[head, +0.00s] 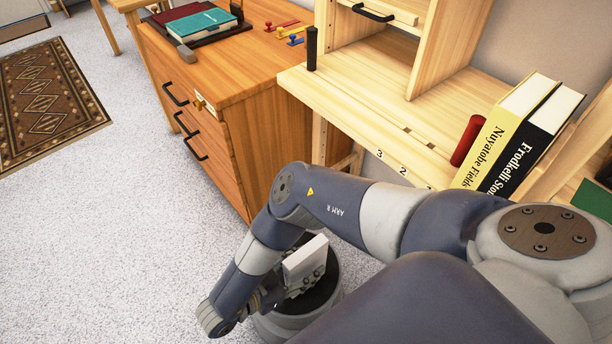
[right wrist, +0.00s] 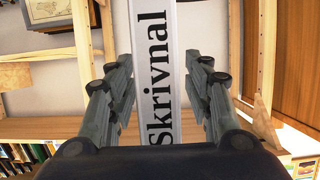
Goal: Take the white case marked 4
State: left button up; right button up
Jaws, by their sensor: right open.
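A white case (right wrist: 154,45) with "Skrivnal" in black on its face stands between the fingers of my right gripper (right wrist: 163,75) in the right wrist view. The fingers are open, with a gap showing on both sides of the case. In the head view a white block-like piece (head: 304,254) shows at my right gripper (head: 303,279), low beside the wooden desk; it appears to be the same case. No figure 4 can be read on it, and its lower part is hidden. My left gripper is not in view.
The light wooden desk (head: 350,99) holds a black upright cylinder (head: 311,49), a red cylinder (head: 467,141), and a yellow book (head: 487,150) beside a black book (head: 522,152). A drawer cabinet (head: 222,84) stands left of it. Open floor (head: 110,240) lies at left.

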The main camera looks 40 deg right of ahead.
jog(key=shift+d+f, duration=0.15)
jog(key=shift+d, duration=0.2)
grip_shut()
jog(key=shift+r, duration=0.2)
